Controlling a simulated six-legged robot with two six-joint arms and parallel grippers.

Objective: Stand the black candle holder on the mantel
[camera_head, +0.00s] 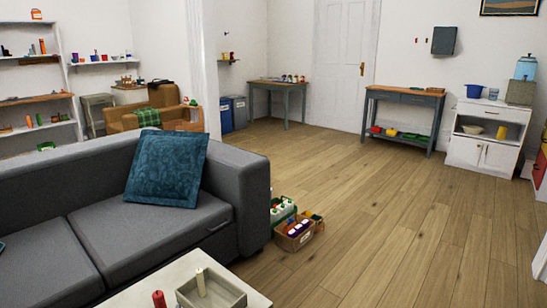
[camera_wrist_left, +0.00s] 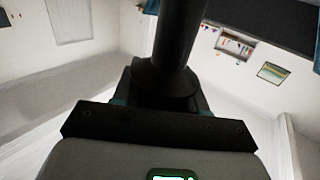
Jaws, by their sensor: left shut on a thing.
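The black candle holder (camera_wrist_left: 180,45) fills the upper middle of the left wrist view as a dark round stem that widens toward my gripper. My left gripper (camera_wrist_left: 160,102) is shut on it; the fingertips are mostly hidden by the dark gripper body and the holder. The holder's far end runs out of the top of the picture. Neither gripper nor the holder shows in the head view. I cannot make out the mantel in either view. My right gripper is not in view.
A grey sofa (camera_head: 130,240) with a blue cushion (camera_head: 166,167) stands at left. A low table (camera_head: 140,291) with a tray (camera_head: 233,298) and candles is at the bottom. Crates (camera_head: 300,240) sit by the sofa. The wooden floor (camera_head: 400,215) at right is clear, up to a blue-grey table (camera_head: 405,94) and white cabinet (camera_head: 480,156).

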